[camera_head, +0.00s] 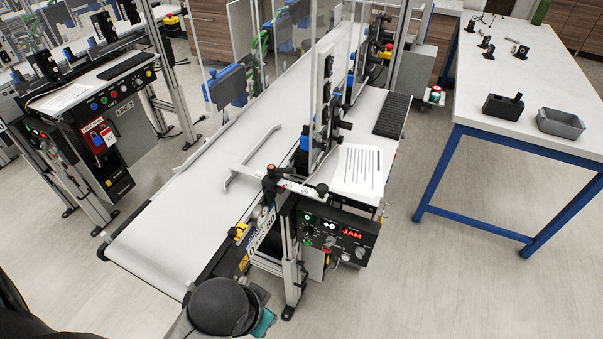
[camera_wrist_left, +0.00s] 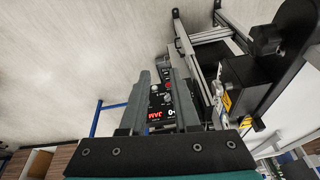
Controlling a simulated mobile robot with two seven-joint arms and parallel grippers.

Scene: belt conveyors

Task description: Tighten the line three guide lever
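A guide lever (camera_head: 298,187) with a black end knob sits above the control box on the near side of the middle conveyor; no line number is readable there. Its pivot post (camera_head: 270,180) has an orange-and-black top. A pale guide rail (camera_head: 245,170) lies over the belt. My left arm comes in at the bottom of the head view, below the lever; its fingertips are hidden there. In the left wrist view my left gripper (camera_wrist_left: 158,66) is open, its fingers apart with nothing between them. The lever cannot be made out for certain there. My right gripper is not in view.
The control box (camera_head: 335,236) shows red "JAM"; it also appears upside down beyond the fingers in the left wrist view (camera_wrist_left: 157,105). Clear panels stand over the belt (camera_head: 185,210). A blue-framed table (camera_head: 530,85) with bins stands right. The LINE 2 station (camera_head: 105,110) stands left.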

